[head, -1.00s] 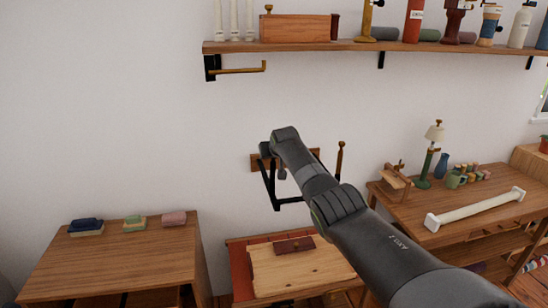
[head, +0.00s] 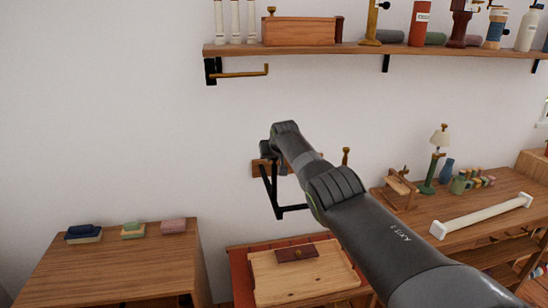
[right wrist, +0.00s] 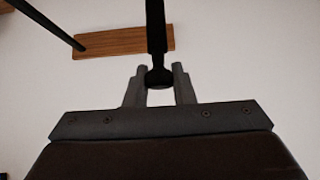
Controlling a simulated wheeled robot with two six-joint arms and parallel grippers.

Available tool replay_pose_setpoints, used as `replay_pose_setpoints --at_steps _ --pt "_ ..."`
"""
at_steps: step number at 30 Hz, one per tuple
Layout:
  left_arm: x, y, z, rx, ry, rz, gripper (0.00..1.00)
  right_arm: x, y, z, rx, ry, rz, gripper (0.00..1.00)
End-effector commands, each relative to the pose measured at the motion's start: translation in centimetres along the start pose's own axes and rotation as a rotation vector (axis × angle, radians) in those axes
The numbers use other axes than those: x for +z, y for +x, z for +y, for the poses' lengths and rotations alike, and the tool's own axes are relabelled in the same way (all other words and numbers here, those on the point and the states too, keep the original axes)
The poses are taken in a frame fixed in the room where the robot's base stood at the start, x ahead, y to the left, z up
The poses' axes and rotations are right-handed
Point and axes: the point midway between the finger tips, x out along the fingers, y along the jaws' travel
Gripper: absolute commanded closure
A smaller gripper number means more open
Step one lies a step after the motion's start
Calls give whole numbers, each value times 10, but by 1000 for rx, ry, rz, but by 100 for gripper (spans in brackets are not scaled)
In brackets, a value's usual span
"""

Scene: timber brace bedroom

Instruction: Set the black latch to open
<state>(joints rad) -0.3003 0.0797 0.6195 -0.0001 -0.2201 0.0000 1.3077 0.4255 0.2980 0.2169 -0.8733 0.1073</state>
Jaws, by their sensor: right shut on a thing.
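A wooden plate (head: 258,168) is fixed to the wall, with a black angled bracket (head: 268,190) below it; my right arm covers part of both. In the right wrist view the plate (right wrist: 125,42) is at the top, and a black bar (right wrist: 156,35), apparently the latch, hangs in front of it. My right gripper (right wrist: 158,76) is shut on the lower end of this bar. In the head view the jaws are mostly hidden by my wrist, so the latch's setting cannot be told. My left gripper is not in view.
A shelf (head: 350,50) with bottles and a wooden box runs above. A low table with a wooden tray (head: 300,285) stands below. A side table (head: 120,265) is at left, and a workbench (head: 465,215) with a lamp is at right.

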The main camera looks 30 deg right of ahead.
Motion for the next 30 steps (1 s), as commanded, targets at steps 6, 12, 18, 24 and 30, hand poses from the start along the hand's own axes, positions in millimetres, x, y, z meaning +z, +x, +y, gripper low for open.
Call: replay_pose_setpoints --at_steps 6,12,18,24,30 --pt "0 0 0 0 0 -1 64 2 1 0 0 0 -4 72" --pt "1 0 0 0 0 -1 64 2 1 0 0 0 -3 58" --pt "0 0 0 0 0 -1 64 1 0 0 0 0 -2 58" --pt "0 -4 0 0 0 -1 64 -1 -4 0 0 0 0 58" --pt "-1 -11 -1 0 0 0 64 -2 -14 0 -1 1 0 58"
